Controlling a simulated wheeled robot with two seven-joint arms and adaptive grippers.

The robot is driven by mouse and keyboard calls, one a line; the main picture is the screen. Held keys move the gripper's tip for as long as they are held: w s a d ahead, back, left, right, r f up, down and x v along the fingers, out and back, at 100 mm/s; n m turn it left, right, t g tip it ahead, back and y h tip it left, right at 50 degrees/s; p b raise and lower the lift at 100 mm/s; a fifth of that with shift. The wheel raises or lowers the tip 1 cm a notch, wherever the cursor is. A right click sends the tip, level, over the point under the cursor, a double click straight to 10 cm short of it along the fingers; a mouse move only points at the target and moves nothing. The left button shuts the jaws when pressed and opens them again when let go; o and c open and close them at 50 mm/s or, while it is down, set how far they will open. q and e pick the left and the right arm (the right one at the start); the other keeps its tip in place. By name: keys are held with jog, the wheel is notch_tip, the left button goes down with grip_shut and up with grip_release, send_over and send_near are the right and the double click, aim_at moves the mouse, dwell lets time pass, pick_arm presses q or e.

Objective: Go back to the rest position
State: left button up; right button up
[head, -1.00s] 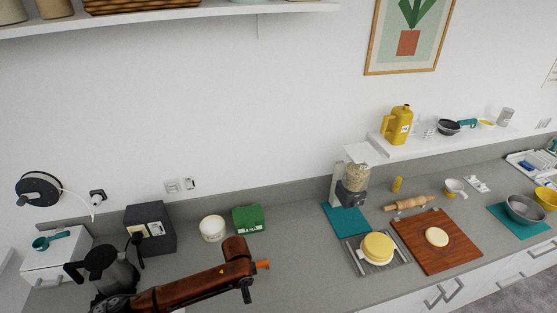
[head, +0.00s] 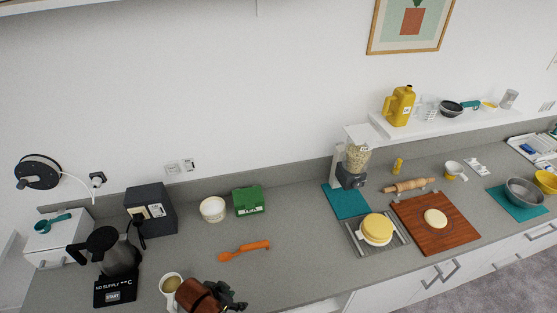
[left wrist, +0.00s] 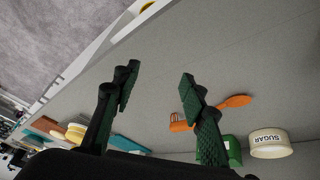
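My left gripper (head: 222,297) shows at the bottom edge of the head view, above the counter's front part. In the left wrist view my left gripper (left wrist: 158,85) has its two dark green fingers spread wide with nothing between them. An orange utensil (head: 244,250) lies on the counter beyond the gripper, apart from it. It also shows in the left wrist view (left wrist: 236,101), partly behind a finger. My right gripper is in neither view.
A kettle (head: 118,252), a cup (head: 171,284), a white tub (head: 212,209) and a green box (head: 248,200) stand nearby. A wooden board (head: 450,236) and a wire rack (head: 361,240) lie farther right. Bare counter (head: 300,245) lies between the utensil and rack.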

pick_arm(q)
jog(key=s+a+n+y, duration=0.2)
jog(key=s+a+n, duration=0.2)
jog(key=s+a, duration=0.5)
jog(key=s+a+n+y, duration=0.35)
jog(key=s+a, duration=0.25)
jog(key=a, duration=0.6)
notch_tip(320, 180, down, 36)
jog(key=d+h+b, duration=0.2)
jog(key=b, duration=0.7)
jog(key=s+f+b, duration=0.3)
jog(key=s+f, duration=0.3)
jog(key=f, duration=0.4)
jog(key=s+f+m+g+b, duration=0.1)
jog(key=s+f+b, duration=0.3)
jog(key=s+f, duration=0.3)
jog(key=s+f+g+b, duration=0.1)
jog(key=s+f+b, duration=0.2)
jog(key=s+f, duration=0.4)
notch_tip(320, 180, down, 7)
jog(key=shift+s+f, duration=0.15)
jog(key=shift+s, duration=0.1)
